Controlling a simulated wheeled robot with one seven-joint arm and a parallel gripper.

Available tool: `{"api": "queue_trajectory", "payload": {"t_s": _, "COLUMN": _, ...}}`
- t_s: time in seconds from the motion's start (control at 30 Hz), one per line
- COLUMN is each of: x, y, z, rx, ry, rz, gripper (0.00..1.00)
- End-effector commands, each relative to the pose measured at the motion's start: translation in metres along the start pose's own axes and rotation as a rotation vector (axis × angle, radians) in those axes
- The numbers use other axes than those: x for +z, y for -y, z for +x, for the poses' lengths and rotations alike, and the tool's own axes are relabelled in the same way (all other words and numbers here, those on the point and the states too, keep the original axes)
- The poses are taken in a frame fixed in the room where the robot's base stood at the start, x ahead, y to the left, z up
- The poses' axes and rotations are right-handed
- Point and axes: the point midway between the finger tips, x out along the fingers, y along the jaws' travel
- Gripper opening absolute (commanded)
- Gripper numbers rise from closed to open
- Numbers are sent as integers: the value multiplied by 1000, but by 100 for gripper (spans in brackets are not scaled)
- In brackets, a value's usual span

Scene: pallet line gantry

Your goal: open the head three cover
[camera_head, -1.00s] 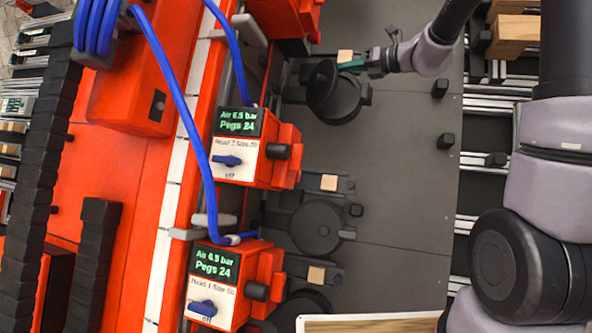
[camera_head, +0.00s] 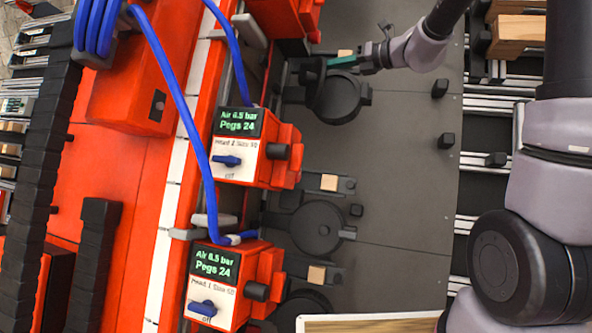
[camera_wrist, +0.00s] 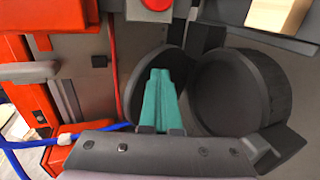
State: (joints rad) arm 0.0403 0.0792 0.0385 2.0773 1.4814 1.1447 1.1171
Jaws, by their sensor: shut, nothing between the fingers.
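The head three cover (camera_head: 311,73) is a dark round lid, standing swung up at the left of its round dark housing (camera_head: 345,100) at the top middle of the head view. In the wrist view the cover (camera_wrist: 133,85) is left of the housing (camera_wrist: 235,92), with the housing's round interior exposed. My gripper (camera_head: 335,62) has teal fingers, which are shut with nothing between them. In the wrist view the gripper (camera_wrist: 160,75) lies in front of the cover's inner side and partly hides it. Whether the fingers touch the cover is unclear.
Lower heads two (camera_head: 317,228) and one (camera_head: 303,308) have flat round covers. Orange head units with screens (camera_head: 236,123) and blue switches line the left. Wooden blocks (camera_head: 329,182) sit beside the heads. The grey plate (camera_head: 400,190) to the right is mostly clear.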

Motion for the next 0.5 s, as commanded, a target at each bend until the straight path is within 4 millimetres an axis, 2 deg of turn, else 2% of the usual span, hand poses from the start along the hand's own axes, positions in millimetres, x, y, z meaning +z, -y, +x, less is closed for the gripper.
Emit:
{"api": "queue_trajectory", "payload": {"t_s": 0.2, "x": 0, "y": -9, "z": 5, "rx": 1, "ry": 0, "rz": 1, "gripper": 0}}
{"api": "queue_trajectory", "payload": {"t_s": 0.5, "x": 0, "y": -9, "z": 6, "rx": 1, "ry": -1, "rz": 1, "gripper": 0}}
